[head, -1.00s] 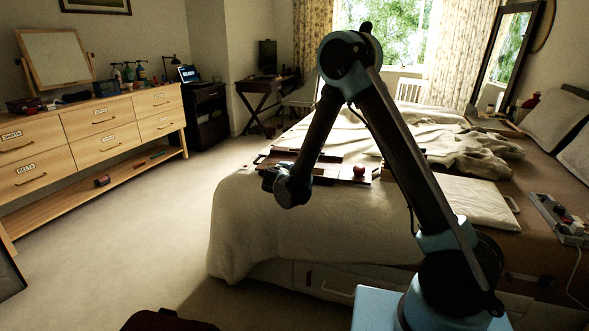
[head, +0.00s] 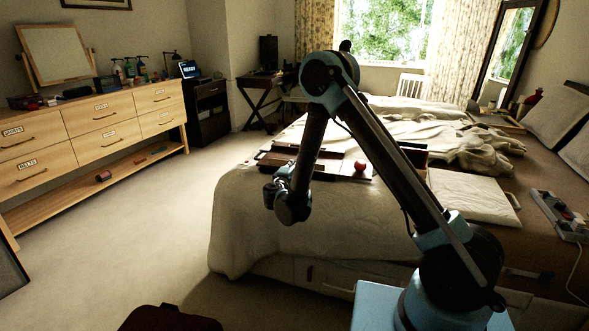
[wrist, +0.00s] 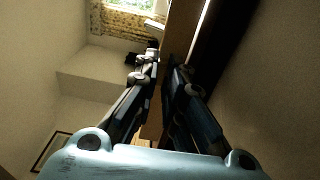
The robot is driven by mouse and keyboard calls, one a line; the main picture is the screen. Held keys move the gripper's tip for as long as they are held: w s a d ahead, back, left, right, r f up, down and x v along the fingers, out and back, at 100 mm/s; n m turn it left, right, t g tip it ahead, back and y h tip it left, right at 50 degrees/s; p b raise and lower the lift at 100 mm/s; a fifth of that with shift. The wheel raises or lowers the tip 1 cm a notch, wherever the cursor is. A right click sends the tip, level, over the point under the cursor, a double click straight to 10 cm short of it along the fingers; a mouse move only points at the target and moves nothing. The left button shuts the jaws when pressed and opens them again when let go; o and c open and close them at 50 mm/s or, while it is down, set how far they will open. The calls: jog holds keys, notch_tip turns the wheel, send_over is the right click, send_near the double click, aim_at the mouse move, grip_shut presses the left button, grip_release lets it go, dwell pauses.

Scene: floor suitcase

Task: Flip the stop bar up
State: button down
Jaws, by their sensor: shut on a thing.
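My gripper (head: 270,192) is low at the near left edge of the bed in the head view, partly hidden by my own wrist. In the wrist view my gripper (wrist: 162,72) has its two dark fingers close together on a brown wooden bar (wrist: 181,38). The bar runs from the top of that view down between the fingers. I take it to be the stop bar; its ends and pivot cannot be made out.
A red ball-like thing (head: 360,165) sits at the board's right. A white folded pad (head: 470,195) and a power strip (head: 560,213) lie further right on the bed. A dark red case (head: 168,318) is on the floor. Floor left of the bed is open, up to the dresser (head: 100,110).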

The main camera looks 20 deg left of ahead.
jog(key=shift+f, duration=0.1)
jog(key=c, duration=1.7)
grip_release()
